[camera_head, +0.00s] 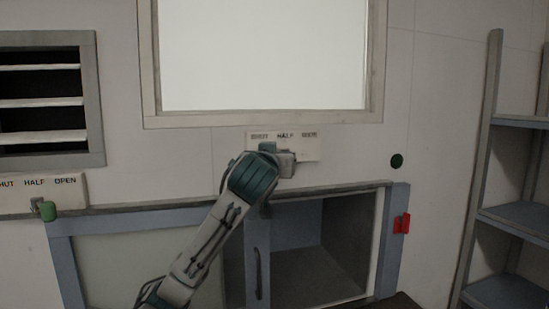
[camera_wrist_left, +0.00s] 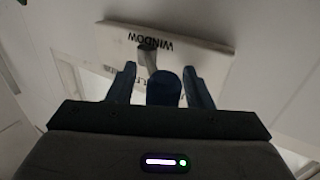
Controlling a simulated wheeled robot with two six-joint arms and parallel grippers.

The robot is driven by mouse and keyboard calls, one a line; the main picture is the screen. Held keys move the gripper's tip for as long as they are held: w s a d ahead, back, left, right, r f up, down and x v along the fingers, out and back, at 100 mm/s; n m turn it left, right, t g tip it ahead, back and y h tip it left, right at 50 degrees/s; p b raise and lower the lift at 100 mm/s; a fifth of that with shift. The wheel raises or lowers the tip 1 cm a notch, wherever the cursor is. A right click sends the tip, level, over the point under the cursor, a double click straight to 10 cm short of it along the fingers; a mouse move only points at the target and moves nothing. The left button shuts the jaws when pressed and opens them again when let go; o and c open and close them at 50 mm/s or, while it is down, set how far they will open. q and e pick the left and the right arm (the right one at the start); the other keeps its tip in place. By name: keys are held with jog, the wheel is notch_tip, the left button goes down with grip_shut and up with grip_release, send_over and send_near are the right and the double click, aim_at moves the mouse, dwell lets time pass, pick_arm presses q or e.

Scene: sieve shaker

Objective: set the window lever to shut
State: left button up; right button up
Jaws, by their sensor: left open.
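The window (camera_head: 265,118) is a bright pane in a pale frame at the top of the head view. Below it is a label plate (camera_head: 309,145), on which HALF reads in the middle and the outer words are blurred. In the left wrist view the plate (camera_wrist_left: 205,58) reads WINDOW upside down. The window lever has a grey stem (camera_wrist_left: 147,60) and a dark blue knob (camera_wrist_left: 163,88). My left gripper (camera_wrist_left: 160,75) is open, with one finger on each side of the knob; contact cannot be told. My left gripper (camera_head: 287,163) hides the lever in the head view.
A louvred vent (camera_head: 98,100) is at the left, above a plate (camera_head: 75,190) with a green-knobbed lever (camera_head: 49,211). Below the window is a cabinet with an open bay (camera_head: 325,245) and a red latch (camera_head: 402,223). Shelves (camera_head: 508,290) stand at the right.

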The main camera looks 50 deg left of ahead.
pick_arm(q)
jog(key=b+v, duration=0.2)
jog(key=v, duration=0.8)
jog(key=shift+s+d, duration=0.2)
jog(key=shift+s, duration=0.15)
